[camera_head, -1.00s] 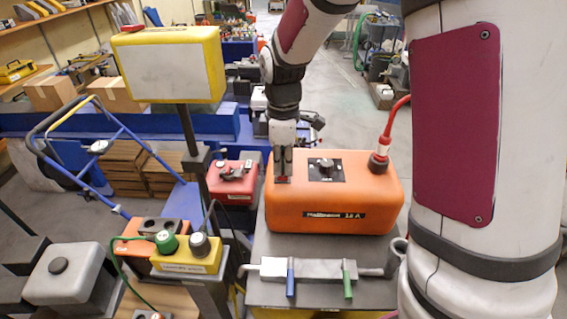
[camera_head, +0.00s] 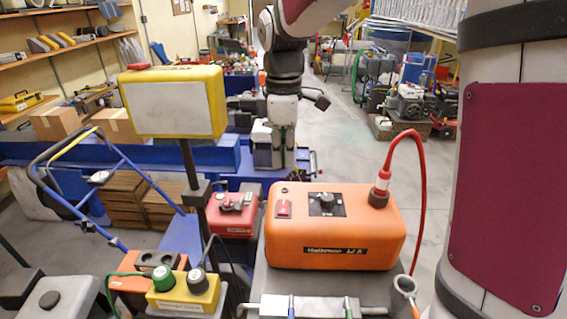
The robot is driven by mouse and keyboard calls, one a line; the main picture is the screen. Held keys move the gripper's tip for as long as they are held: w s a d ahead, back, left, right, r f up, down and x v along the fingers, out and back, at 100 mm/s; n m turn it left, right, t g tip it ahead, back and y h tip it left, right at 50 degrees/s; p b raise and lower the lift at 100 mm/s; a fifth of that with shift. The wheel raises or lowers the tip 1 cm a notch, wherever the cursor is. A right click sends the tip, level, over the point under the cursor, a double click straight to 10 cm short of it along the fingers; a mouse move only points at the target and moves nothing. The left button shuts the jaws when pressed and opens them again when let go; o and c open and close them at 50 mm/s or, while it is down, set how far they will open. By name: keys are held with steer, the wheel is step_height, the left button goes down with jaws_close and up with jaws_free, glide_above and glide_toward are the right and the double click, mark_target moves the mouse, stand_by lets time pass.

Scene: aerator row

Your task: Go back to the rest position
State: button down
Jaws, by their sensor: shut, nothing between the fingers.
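My gripper (camera_head: 282,160) points downward in the head view, above and behind the orange box (camera_head: 335,228). Its fingers look shut with nothing between them, and it is apart from the box. The orange box has a red rocker switch (camera_head: 284,207) at its upper left, a black dial (camera_head: 326,202) on a dark plate, and a red plug (camera_head: 380,190) with a red cable at its right. My arm rises from the gripper out of the top of the picture.
A yellow box (camera_head: 198,290) with a green plug and a dark plug stands at the lower left. A white panel in a yellow frame (camera_head: 172,104) stands on a post left of my gripper. A red box (camera_head: 231,216) sits beside the orange box.

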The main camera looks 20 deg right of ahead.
stand_by(0.4)
steer(key=s+r+m+t, duration=0.2)
steer(key=s+m, duration=0.4)
steer(key=s, duration=0.5)
steer(key=s+r+m+t, duration=0.2)
steer(key=s+m, duration=0.5)
steer(key=s, duration=0.4)
steer(key=shift+d+r+m+t, duration=0.3)
steer(key=shift+d+r+t, duration=0.15)
steer(key=shift+t, duration=0.25)
steer(key=shift+f, duration=0.1)
